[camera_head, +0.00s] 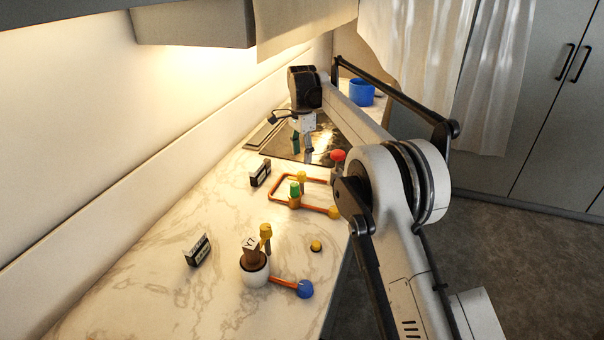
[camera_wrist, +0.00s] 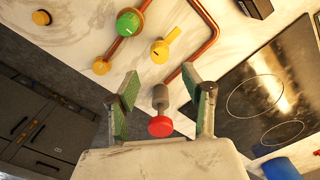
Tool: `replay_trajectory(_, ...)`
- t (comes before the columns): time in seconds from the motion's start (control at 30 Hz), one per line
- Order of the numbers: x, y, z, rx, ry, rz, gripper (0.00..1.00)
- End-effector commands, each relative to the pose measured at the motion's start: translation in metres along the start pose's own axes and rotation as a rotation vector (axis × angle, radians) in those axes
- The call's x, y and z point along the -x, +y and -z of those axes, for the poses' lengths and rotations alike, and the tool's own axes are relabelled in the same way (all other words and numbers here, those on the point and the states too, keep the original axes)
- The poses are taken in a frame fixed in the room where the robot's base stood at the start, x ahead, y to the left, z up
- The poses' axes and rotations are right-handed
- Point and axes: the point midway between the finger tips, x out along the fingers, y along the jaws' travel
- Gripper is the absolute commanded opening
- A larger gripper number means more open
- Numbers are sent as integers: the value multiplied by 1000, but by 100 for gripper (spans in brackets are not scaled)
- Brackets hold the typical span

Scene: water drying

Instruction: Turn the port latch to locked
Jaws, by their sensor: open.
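No part is plainly labelled as the port latch, and I cannot tell which one it is. A yellow pointer-shaped handle (camera_wrist: 165,45) sits by the copper pipe loop in the wrist view; a yellow handle (camera_head: 301,176) shows there in the head view. A green knob (camera_wrist: 128,22) is beside it, also seen in the head view (camera_head: 295,188). A red knob (camera_wrist: 160,126) on a grey stem appears between the fingers in the wrist view; it also shows in the head view (camera_head: 338,155). My gripper (camera_head: 303,150) is open and empty, pointing down near the cooktop's front edge.
A black cooktop (camera_wrist: 268,95) lies beyond the pipe loop (camera_head: 318,181). A blue pot (camera_head: 361,92) stands farther back. Nearer are a white cup (camera_head: 254,272) holding a brown block, a blue ball (camera_head: 305,289) on a pipe, and small black-edged signs (camera_head: 197,250).

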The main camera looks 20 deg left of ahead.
Motion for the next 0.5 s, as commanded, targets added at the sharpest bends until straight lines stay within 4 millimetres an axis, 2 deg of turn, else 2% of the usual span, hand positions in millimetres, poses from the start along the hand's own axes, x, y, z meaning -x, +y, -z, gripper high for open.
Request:
replay_trajectory(0.2, -41, 0, 0, 0, 0, 0, 44)
replay_trajectory(0.5, -77, 0, 0, 0, 0, 0, 44)
